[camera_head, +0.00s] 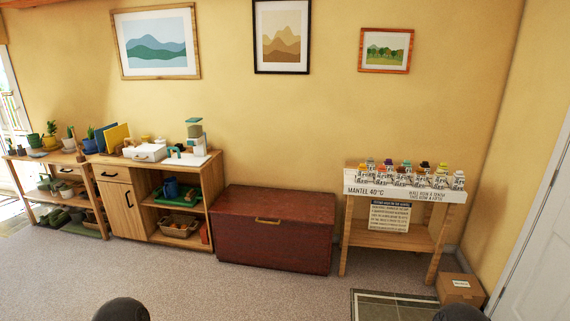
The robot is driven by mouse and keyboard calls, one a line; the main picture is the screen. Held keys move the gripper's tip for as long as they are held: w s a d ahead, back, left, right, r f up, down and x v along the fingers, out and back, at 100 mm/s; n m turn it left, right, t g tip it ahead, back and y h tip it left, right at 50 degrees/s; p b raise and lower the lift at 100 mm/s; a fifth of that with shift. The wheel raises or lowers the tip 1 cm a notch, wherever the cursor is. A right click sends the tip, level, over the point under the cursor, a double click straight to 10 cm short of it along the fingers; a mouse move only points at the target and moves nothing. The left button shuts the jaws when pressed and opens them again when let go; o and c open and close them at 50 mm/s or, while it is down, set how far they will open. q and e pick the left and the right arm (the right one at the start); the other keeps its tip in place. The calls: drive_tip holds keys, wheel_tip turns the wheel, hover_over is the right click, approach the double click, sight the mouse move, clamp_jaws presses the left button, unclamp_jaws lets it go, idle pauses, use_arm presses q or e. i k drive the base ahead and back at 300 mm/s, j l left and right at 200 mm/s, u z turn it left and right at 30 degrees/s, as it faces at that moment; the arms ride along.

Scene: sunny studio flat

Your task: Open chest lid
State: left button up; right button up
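A dark red-brown wooden chest (275,241) stands on the carpet against the back wall, at the middle of the view. Its lid (280,202) is closed. A brass-coloured handle (268,221) sits at the middle of the upper front. Two dark rounded parts at the bottom edge look like parts of my own body. Neither of my grippers shows in the view, and the chest is some way ahead of me.
A wooden cabinet (122,202) with open shelves stands left of the chest. A wooden stand (420,241) with several bottles is on the right. A cardboard box (460,290) and a mat (385,306) lie at right. Carpet (210,290) before the chest is clear.

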sight(280, 207)
drive_tip(key=i, duration=2.05)
drive_tip(key=i+l+u, duration=0.1)
drive_tip(key=i, duration=0.35)
drive_tip(key=i+l+u, duration=0.15)
drive_tip(key=i, duration=0.3)
drive_tip(key=i+l+u, duration=0.1)
drive_tip(key=i, duration=0.35)
drive_tip(key=i+l, duration=0.25)
drive_tip(key=l, duration=0.1)
